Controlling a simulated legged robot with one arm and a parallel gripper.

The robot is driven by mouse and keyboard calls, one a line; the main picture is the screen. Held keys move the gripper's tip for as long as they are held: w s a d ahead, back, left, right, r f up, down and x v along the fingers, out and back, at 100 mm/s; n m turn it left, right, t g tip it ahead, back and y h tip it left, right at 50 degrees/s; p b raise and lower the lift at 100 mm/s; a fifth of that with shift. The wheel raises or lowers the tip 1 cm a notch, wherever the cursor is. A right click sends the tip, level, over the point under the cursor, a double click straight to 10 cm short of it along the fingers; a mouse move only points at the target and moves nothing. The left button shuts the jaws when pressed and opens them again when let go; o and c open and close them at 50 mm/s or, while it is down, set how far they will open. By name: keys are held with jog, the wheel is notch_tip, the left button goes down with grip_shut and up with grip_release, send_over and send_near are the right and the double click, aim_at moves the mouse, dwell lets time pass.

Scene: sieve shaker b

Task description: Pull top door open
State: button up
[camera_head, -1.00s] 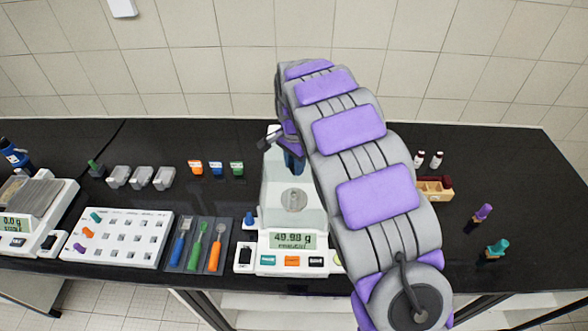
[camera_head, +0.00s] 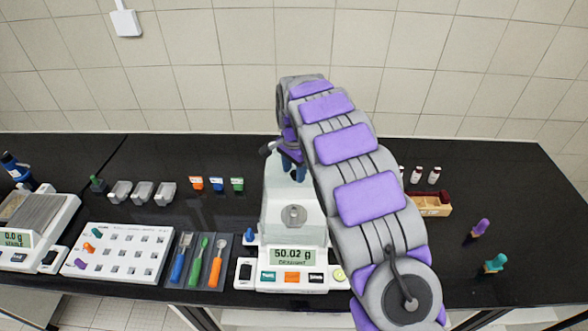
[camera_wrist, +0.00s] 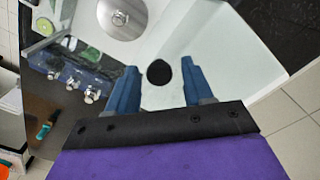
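The balance (camera_head: 290,255) stands in the middle of the black bench, with a clear-walled chamber (camera_head: 270,215) over a round metal pan (camera_head: 293,215). Its display reads 50.02 g. My gripper (camera_wrist: 157,80) is at the back upper part of the chamber. In the wrist view its two blue fingers are apart, one on each side of a dark oval knob (camera_wrist: 158,72) on a pale panel. I see gaps between the fingers and the knob. The wrist view also shows the pan (camera_wrist: 122,17). I cannot make out the top door's edges; my arm hides the chamber's right side.
Left of the balance lie colored tools (camera_head: 197,262) on a dark mat and a white tray (camera_head: 115,250) with slots. A second balance (camera_head: 35,225) stands at far left. Right of my arm are a wooden box (camera_head: 430,208), small bottles, and purple and teal stoppered items.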

jog(key=shift+o, duration=0.3)
jog(key=shift+r, duration=0.1)
notch_tip(320, 180, up, 17)
jog(key=p, duration=0.1)
dwell(0.4)
jog(key=shift+w, duration=0.1)
